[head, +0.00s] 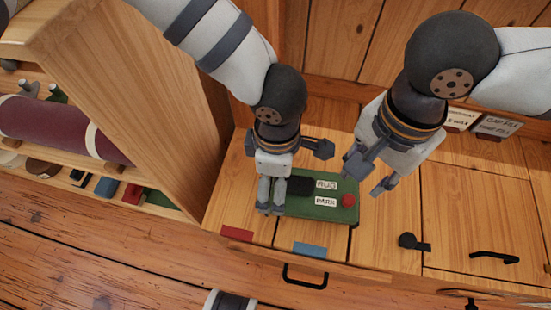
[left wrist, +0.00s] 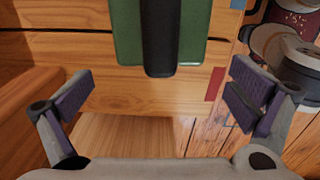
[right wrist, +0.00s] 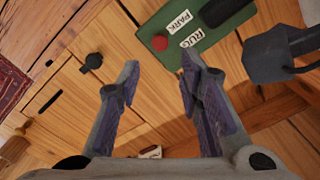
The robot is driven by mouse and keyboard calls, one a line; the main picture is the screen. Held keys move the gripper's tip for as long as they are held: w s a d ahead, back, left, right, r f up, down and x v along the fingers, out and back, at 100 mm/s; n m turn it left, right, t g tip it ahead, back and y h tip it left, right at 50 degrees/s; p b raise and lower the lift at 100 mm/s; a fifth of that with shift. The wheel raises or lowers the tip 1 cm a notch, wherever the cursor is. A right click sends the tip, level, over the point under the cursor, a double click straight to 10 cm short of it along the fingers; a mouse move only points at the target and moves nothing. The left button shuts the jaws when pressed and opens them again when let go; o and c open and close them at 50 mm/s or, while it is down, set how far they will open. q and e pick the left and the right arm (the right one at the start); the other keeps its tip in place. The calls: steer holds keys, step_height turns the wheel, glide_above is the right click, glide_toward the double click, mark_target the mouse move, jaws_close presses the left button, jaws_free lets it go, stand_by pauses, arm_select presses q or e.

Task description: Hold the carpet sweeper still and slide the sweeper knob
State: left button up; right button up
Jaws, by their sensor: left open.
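The carpet sweeper is a green box (head: 318,212) with a black bar handle (head: 296,186), lying on the wooden top. Its red knob (head: 348,200) is at the right end, nearer the PARK label (head: 326,201) than the RUG label (head: 327,184). My left gripper (head: 271,209) is open at the sweeper's left end; in the left wrist view the handle end (left wrist: 160,55) lies ahead between the spread fingers, apart from them. My right gripper (head: 368,182) is open and empty, above and right of the knob. The knob also shows in the right wrist view (right wrist: 160,42), beyond the fingertips.
A red patch (head: 237,234) and a blue patch (head: 310,249) mark the front edge. A black fitting (head: 413,242) and a black handle (head: 494,257) are at right. A wooden side panel (head: 130,95) rises at left. Label cards (head: 495,124) stand at the back.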

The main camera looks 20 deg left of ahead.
arm_select(q)
step_height(320, 180, down, 6)
steer(key=shift+f, duration=0.1)
steer(key=c, duration=1.5)
arm_select(e)
jaws_close()
steer(key=s+m+h, duration=0.1)
steer(key=m, duration=0.5)
steer(key=d+r+m+g+h, duration=0.1)
steer(key=m, duration=0.5)
steer(key=s+d+m+g+h, duration=0.1)
steer(key=m, duration=0.5)
steer(key=shift+s+d+r+m, duration=0.25)
steer(key=shift+s+m, duration=0.05)
steer(key=shift+m, duration=0.1)
